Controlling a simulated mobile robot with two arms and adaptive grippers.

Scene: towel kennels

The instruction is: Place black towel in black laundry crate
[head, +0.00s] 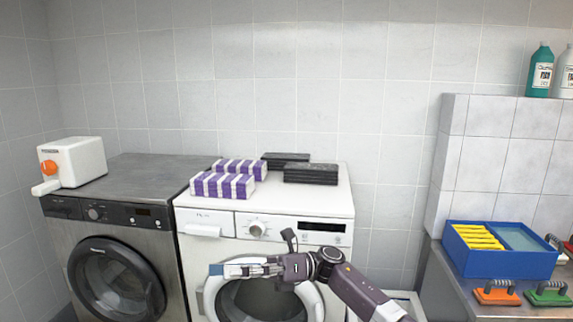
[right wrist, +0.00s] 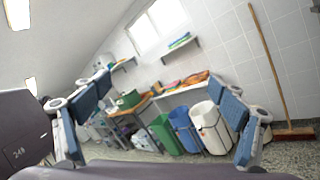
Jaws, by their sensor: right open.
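Two folded black towels lie on top of the white washing machine (head: 265,225): a nearer black towel (head: 311,174) and a farther black towel (head: 286,160) behind it to the left. My right gripper (head: 238,269) is in front of the machine's round door, lower than the towels and apart from them, pointing left. In the right wrist view its two blue-padded fingers (right wrist: 155,115) are spread wide with nothing between them. My left gripper is not in view. I cannot make out a black laundry crate in either view.
Purple-and-white striped towels (head: 222,186) lie left of the black ones. A dark grey washer (head: 120,225) stands at left with a white device (head: 75,163) on it. A counter at right holds a blue bin (head: 500,262). The wrist view shows bins and a broom (right wrist: 268,70).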

